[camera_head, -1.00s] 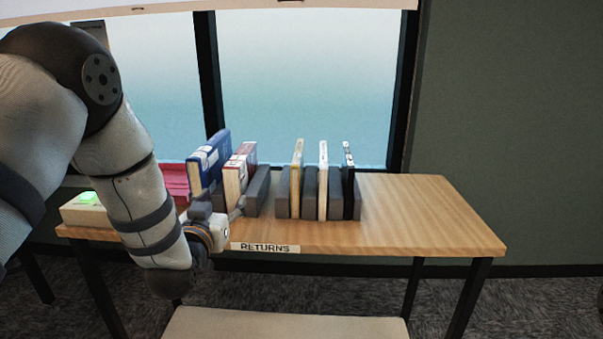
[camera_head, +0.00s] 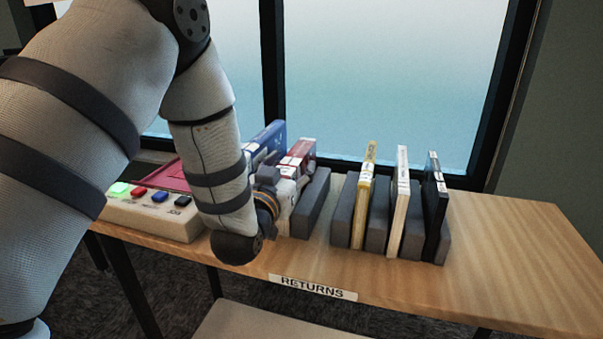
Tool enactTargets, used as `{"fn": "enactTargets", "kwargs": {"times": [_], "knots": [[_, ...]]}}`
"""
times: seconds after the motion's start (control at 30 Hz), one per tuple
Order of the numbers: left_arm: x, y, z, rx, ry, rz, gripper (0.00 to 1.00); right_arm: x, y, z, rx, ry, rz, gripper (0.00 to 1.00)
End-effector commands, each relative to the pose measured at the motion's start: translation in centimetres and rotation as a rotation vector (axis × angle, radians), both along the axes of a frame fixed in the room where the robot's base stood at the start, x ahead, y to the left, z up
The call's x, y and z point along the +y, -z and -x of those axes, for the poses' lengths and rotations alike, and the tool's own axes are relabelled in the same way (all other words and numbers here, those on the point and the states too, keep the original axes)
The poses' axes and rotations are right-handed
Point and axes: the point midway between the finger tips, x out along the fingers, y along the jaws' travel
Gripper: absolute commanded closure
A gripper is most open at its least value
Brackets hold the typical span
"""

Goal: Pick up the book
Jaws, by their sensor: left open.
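Several books stand upright on the wooden table. A blue book (camera_head: 270,136) is at the left of the row, with a red book (camera_head: 301,151) just right of it. A yellow book (camera_head: 363,197), a white book (camera_head: 400,200) and a black book (camera_head: 433,208) stand farther right between grey dividers. My left gripper (camera_head: 273,172) is open, close in front of the blue and red books. My arm hides the lower blue book, and I cannot tell whether the fingers touch either one. My right gripper is not in view.
A pale button box (camera_head: 150,219) with colored buttons and a pink-red tray (camera_head: 165,176) are at the left. A grey divider (camera_head: 312,203) stands beside the red book. The table (camera_head: 510,260) is clear at the right. A RETURNS label (camera_head: 312,287) marks the front edge.

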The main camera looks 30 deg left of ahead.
Motion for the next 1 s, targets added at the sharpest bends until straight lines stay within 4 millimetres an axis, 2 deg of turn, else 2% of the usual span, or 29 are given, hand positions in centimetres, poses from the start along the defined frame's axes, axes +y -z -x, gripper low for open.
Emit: {"fn": "enactTargets", "kwargs": {"times": [0.23, 0.47, 0.77, 0.87, 1.0], "knots": [[0.0, 0.1, 0.1, 0.001, 0.0, 0.0, 0.47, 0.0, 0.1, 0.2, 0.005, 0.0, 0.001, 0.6], [0.0, 0.1, 0.1, 0.002, 0.0, 0.0, 0.99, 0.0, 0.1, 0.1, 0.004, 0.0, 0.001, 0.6], [-0.1, -0.2, 0.1, 0.001, 0.0, 0.0, 1.0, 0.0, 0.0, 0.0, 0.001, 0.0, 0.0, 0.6], [-0.1, -2.4, 0.2, -0.006, 0.001, 0.001, 1.0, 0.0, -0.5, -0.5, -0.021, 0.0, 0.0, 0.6], [0.0, -6.5, 0.3, -0.016, 0.0, -0.001, 1.0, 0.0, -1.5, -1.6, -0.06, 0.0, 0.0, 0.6]]}}
